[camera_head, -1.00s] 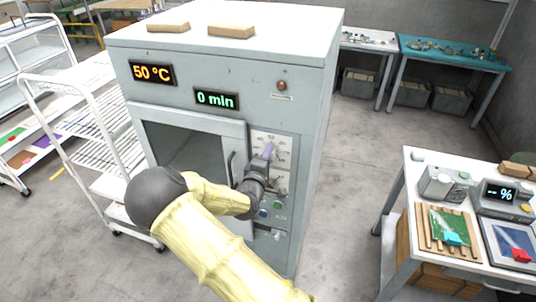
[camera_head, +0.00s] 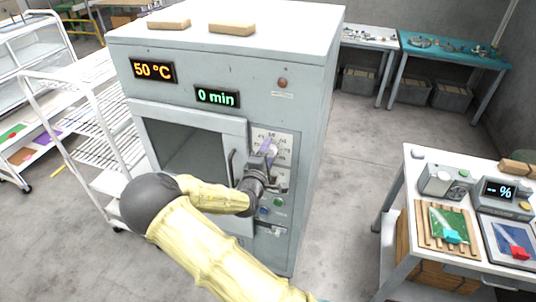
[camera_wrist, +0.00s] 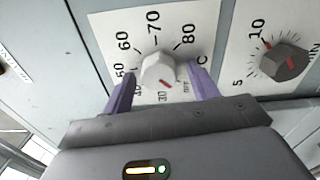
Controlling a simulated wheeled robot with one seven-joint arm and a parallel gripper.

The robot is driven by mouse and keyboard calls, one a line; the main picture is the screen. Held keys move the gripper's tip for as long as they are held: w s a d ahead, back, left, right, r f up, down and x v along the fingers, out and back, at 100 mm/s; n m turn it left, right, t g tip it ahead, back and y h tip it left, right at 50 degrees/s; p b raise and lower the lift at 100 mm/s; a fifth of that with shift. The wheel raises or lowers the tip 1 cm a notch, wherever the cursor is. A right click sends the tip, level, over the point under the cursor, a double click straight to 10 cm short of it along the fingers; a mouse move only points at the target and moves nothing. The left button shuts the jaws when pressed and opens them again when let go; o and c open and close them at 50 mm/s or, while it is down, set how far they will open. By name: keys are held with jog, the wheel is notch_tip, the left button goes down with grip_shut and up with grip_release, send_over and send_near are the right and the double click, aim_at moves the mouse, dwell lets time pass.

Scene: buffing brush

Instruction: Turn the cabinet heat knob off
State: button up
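The heat knob (camera_wrist: 158,70) is a light grey knob on a white dial plate with temperature numbers. Its red mark points to the lower right in the wrist view, between the 30 and OFF labels. My gripper (camera_wrist: 162,78) has its two purple fingers on either side of the knob, with narrow gaps visible. In the head view my gripper (camera_head: 267,149) is at the upper dial on the front of the grey cabinet (camera_head: 262,100), partly hiding it. The cabinet display (camera_head: 153,71) reads 50 °C.
A second, dark grey knob (camera_wrist: 284,62) with its own dial sits beside the heat knob. The time display (camera_head: 216,97) reads 0 min. A white rack (camera_head: 98,150) stands left of the cabinet and a table (camera_head: 408,215) stands right. Open floor lies between.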

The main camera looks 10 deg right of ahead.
jog(key=b+v, duration=0.4)
jog(key=v, duration=1.3)
jog(key=shift+s+b, duration=0.25)
jog(key=shift+b, duration=0.15)
jog(key=s+d+f+m+g+y, duration=0.35)
jog(key=f+m+g+y, duration=0.25)
jog(key=f+m+g, duration=0.3)
jog(key=s+d+r+m+g+y, duration=0.3)
jog(key=s+r, duration=0.4)
jog(key=s, duration=0.3)
jog(key=d+m+g, duration=0.1)
jog(key=d, duration=0.1)
jog(key=shift+d+r+m, duration=0.25)
jog(key=shift+d+m, duration=0.05)
jog(key=shift+s, duration=0.1)
